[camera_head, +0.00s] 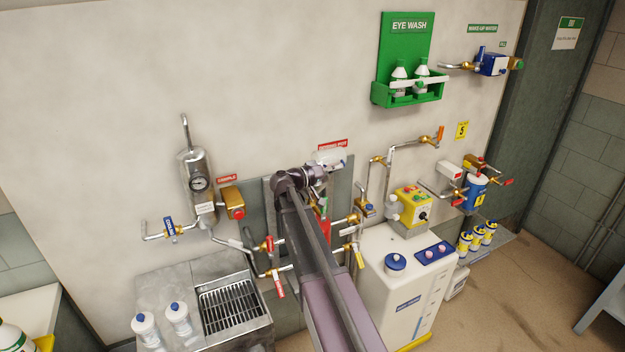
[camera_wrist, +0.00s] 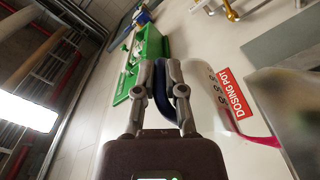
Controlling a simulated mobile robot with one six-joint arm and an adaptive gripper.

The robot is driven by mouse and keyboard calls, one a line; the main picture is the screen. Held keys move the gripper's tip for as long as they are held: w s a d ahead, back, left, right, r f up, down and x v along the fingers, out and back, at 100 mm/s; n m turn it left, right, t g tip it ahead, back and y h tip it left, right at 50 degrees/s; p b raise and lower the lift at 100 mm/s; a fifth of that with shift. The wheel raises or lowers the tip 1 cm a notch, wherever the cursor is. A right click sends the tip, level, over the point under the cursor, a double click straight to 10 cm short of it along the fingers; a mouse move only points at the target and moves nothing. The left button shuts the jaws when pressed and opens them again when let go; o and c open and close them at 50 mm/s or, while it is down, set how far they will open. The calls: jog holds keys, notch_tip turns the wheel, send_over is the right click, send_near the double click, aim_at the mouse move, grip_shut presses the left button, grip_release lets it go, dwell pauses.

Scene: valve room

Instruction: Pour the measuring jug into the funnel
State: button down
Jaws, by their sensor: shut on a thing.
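My gripper (camera_head: 318,172) is at the end of my raised arm, in front of the wall below the red dosing pot sign (camera_head: 332,145). In the wrist view my gripper (camera_wrist: 160,72) is shut on the dark blue handle of the measuring jug (camera_wrist: 163,98). The jug's clear body is hard to make out; dark marks and a pinkish-red streak show right of the handle. In the head view the pale, clear jug (camera_head: 328,157) shows just beyond the fingers. I cannot make out the funnel; my arm hides much of the area below the sign.
Pipes with valves (camera_head: 352,218) run close right of my arm, with more at left (camera_head: 268,244). A white tank (camera_head: 400,285) stands at the right and a metal sink (camera_head: 235,305) at the left. A green eye wash shelf (camera_head: 408,92) hangs above right.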

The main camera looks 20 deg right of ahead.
jog(key=shift+a+h+b, duration=0.15)
jog(key=shift+h+b, duration=0.35)
jog(key=shift+b, duration=0.25)
jog(key=shift+a+h+b, duration=0.3)
jog(key=shift+h+b, duration=0.4)
jog(key=shift+b, duration=0.35)
jog(key=shift+r, duration=0.35)
jog(key=shift+d+r+p, duration=0.15)
jog(key=shift+r+p, duration=0.1)
jog(key=shift+p, duration=0.6)
jog(key=shift+d+y+p, duration=0.1)
jog(key=shift+y+p, duration=0.5)
jog(key=shift+d+f+y+p, duration=0.3)
jog(key=shift+y+p, duration=0.5)
jog(key=shift+p, duration=0.2)
jog(key=shift+d+f+y, duration=0.1)
jog(key=shift+f+y, duration=0.1)
jog(key=shift+y, duration=0.1)
jog(key=shift+f, duration=0.3)
